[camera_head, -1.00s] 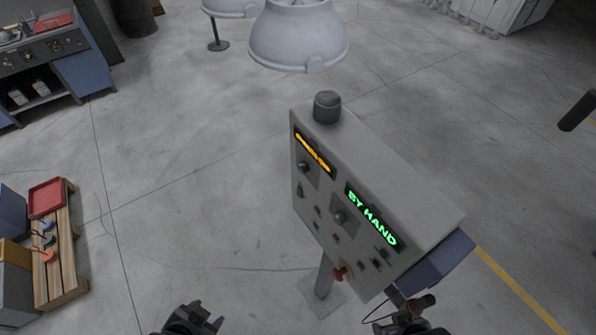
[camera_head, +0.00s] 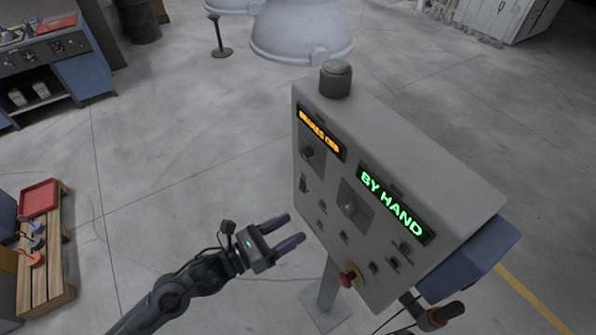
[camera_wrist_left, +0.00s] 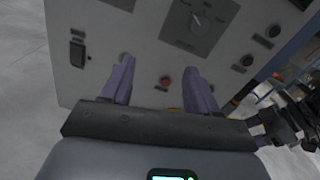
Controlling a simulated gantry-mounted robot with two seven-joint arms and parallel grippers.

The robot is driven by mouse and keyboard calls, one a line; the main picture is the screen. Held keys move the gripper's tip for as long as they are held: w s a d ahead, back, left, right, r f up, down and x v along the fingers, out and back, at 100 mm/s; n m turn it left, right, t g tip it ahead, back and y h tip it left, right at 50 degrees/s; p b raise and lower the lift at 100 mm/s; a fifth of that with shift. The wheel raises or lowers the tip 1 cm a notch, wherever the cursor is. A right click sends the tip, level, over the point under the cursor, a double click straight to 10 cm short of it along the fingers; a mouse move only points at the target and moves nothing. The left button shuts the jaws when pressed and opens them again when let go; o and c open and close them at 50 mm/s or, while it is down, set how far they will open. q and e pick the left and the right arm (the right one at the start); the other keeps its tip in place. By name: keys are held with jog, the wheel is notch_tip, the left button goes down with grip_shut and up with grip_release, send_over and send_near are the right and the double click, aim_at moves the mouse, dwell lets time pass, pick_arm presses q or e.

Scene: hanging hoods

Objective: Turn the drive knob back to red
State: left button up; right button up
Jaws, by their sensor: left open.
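A grey control box (camera_head: 420,150) on a post carries two rotary knobs. One knob (camera_head: 309,152) sits under an orange sign, which seems to read BRAKES OFF. The other knob (camera_head: 349,209) sits on a dark plate under the green BY HAND sign. A dial knob also shows near the top of the left wrist view (camera_wrist_left: 198,20). I cannot read which is marked drive, and no red mark is legible. My left gripper (camera_head: 290,230) is open and empty, left of the panel face, apart from both knobs. Dark parts at the left wrist view's right edge look like my right gripper (camera_wrist_left: 287,122); its jaws are unclear.
A red mushroom button (camera_head: 351,275), a small red button (camera_head: 343,237) and several dark switches crowd the lower panel. A white hood (camera_head: 300,35) hangs behind the box.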

pick_arm(q)
jog(key=w+a+m+b, duration=0.2)
jog(key=w+a+b, duration=0.1)
jog(key=w+a, duration=0.15)
jog(key=m+t+b, duration=0.1)
jog(key=m+b, duration=0.1)
send_near(303, 155)
jog(key=p+x, duration=0.3)
jog(key=x, duration=0.4)
jog(key=shift+d+r, duration=0.2)
jog(key=shift+w+d, duration=0.4)
jog(key=shift+d, duration=0.05)
pick_arm(e)
jog(key=shift+f, duration=1.6)
pick_arm(q)
jog(key=c, duration=1)
jog(key=shift+f, duration=0.1)
jog(key=shift+c, duration=0.2)
pick_arm(e)
jog(key=shift+f, duration=0.1)
